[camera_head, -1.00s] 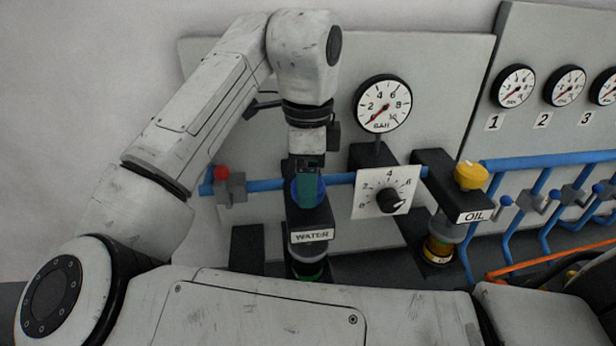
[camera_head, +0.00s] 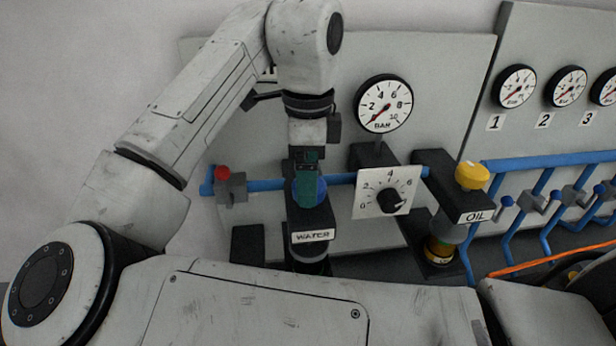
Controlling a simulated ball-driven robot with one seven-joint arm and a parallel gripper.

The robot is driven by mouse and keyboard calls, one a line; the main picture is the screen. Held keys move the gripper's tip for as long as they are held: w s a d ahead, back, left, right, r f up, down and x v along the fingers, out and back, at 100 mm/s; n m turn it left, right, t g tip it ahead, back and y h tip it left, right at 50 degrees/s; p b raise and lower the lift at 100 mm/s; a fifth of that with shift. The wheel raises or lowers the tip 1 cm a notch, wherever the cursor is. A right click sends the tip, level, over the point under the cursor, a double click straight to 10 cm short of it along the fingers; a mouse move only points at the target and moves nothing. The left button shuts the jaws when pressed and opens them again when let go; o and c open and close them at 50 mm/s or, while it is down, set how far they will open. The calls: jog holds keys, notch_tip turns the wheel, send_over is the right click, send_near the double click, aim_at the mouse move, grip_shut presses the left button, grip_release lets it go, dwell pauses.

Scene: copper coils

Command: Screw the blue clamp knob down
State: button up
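The blue clamp knob (camera_head: 320,188) sits on top of the black clamp block (camera_head: 312,217) that bears the WATER label (camera_head: 313,236). My gripper (camera_head: 308,188) points down at the knob from above. Its teal fingers cover the middle of the knob, and blue shows on both sides of them. From this one view I cannot tell whether the fingers grip the knob or only stand in front of it.
To the right are a dial plate with a black knob (camera_head: 390,201), a pressure gauge (camera_head: 383,103) and the OIL clamp with its yellow knob (camera_head: 471,176). A red-topped valve (camera_head: 229,184) sits on the blue pipe (camera_head: 265,185) to the left.

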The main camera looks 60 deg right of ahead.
notch_tip(320, 180, up, 10)
jog(key=b, duration=0.1)
jog(key=shift+f, duration=0.2)
dwell(0.6)
